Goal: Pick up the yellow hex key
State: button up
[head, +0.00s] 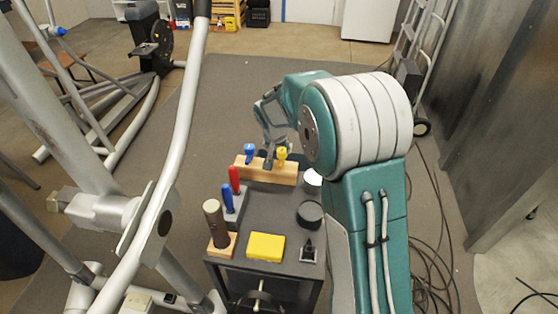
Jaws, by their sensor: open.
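The yellow hex key (281,154) stands in a wooden block (268,174) at the far end of a dark cart, its yellow handle upward. A similar blue-handled key (249,153) stands in the same block to its left. My gripper (271,150) is open and reaches down at the block, between the blue and yellow handles in the picture. My arm partly hides it, and I cannot tell whether it touches the yellow key.
The cart top (270,211) also carries red (234,180) and blue (228,198) handled tools, a wooden-handled tool (216,224), a yellow box (265,247) and a black round item (310,214). A metal exercise frame (160,210) stands left. Cables (430,250) lie right.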

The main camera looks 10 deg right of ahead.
jog(key=f, duration=0.1)
jog(key=d+f, duration=0.1)
jog(key=f, duration=0.1)
jog(key=w+d+f, duration=0.1)
jog(key=shift+f, duration=0.2)
jog(key=shift+w+a+f, duration=0.15)
jog(key=shift+w+f, duration=0.05)
jog(key=shift+f, duration=0.15)
jog(key=shift+a, duration=0.25)
jog(key=shift+d, duration=0.1)
grip_shut()
jog(key=shift+d, duration=0.15)
